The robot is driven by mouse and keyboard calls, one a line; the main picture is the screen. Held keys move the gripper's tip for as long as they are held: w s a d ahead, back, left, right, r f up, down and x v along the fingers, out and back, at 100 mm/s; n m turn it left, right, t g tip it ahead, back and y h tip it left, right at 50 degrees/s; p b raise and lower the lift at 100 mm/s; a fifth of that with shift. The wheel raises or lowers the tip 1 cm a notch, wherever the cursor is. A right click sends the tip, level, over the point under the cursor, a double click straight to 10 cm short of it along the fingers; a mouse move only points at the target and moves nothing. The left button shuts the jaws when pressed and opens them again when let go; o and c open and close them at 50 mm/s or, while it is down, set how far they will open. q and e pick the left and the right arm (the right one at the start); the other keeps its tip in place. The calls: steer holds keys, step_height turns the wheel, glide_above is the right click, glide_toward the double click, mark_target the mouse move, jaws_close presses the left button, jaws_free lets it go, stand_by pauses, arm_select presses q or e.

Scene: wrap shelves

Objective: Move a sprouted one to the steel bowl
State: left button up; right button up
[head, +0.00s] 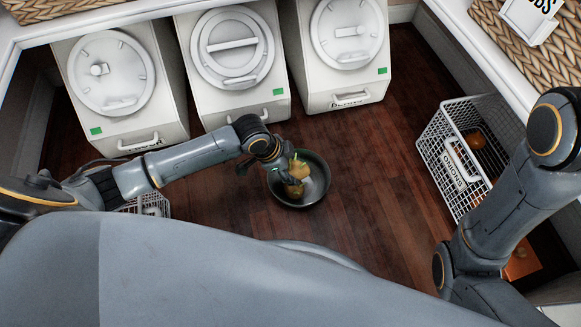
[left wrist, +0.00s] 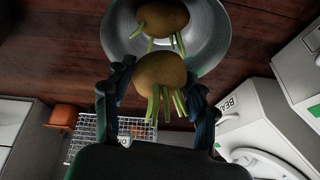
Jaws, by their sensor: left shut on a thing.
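My left gripper (head: 278,160) is shut on a brown sprouted potato (head: 300,171) and holds it over the steel bowl (head: 322,186). In the left wrist view the left gripper (left wrist: 161,82) has one finger on each side of the held potato (left wrist: 160,72), whose green sprouts point towards the palm. A second sprouted potato (left wrist: 162,18) lies in the bowl (left wrist: 212,42); it also shows in the head view (head: 293,191), partly hidden by the held one. My right arm shows at the right, but its gripper is out of view.
Three white bins (head: 215,120) with round lids stand at the back. A wire basket (head: 432,150) labelled for onions stands at the right with orange-brown things inside. Another wire basket (head: 156,205) is partly hidden behind my left arm. The wooden floor (head: 375,180) is clear right of the bowl.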

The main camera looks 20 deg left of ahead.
arm_select(q)
steer(key=o, duration=1.3)
steer(key=shift+o, duration=0.2)
steer(key=v, duration=1.2)
